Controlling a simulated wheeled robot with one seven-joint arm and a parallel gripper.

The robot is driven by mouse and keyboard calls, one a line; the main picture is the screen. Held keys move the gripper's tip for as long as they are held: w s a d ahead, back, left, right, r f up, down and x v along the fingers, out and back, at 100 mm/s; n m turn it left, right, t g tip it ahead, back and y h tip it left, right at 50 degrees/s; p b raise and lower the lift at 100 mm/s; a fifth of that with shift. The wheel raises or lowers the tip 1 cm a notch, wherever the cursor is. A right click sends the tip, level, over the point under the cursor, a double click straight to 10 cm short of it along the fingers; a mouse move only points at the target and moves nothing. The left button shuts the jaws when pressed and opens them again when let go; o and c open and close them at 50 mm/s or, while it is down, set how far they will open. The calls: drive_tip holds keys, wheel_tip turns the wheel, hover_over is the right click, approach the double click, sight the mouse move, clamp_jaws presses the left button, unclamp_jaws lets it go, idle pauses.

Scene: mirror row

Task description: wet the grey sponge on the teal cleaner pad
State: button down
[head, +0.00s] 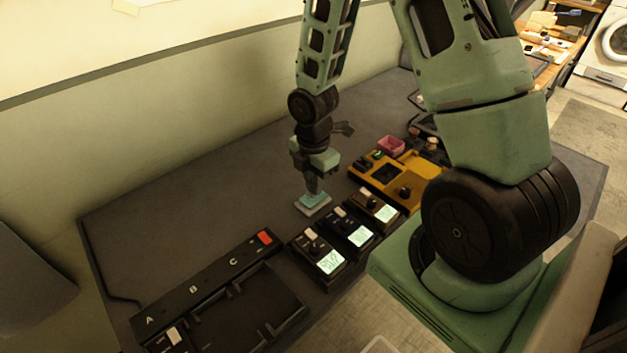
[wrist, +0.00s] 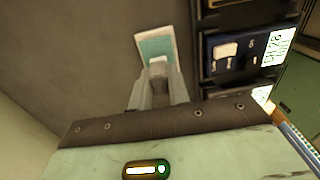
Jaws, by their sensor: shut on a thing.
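The teal cleaner pad (head: 315,207) is a small teal square with a pale rim, lying on the dark grey table beside the row of black modules. It also shows in the wrist view (wrist: 153,45), just beyond my fingertips. My gripper (head: 312,190) points down over the pad. In the wrist view my gripper (wrist: 158,75) is shut on a small grey block, which looks like the grey sponge (wrist: 158,68). The sponge is mostly hidden between the fingers. It is at or just above the pad; I cannot tell whether they touch.
A black panel marked A, B, C (head: 205,285) lies in front. A yellow device (head: 400,178) and a pink container (head: 390,146) stand farther back. The table left of the pad is clear.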

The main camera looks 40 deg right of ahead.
drive_tip(key=shift+r+p, duration=2.25)
drive_tip(key=shift+r, duration=0.3)
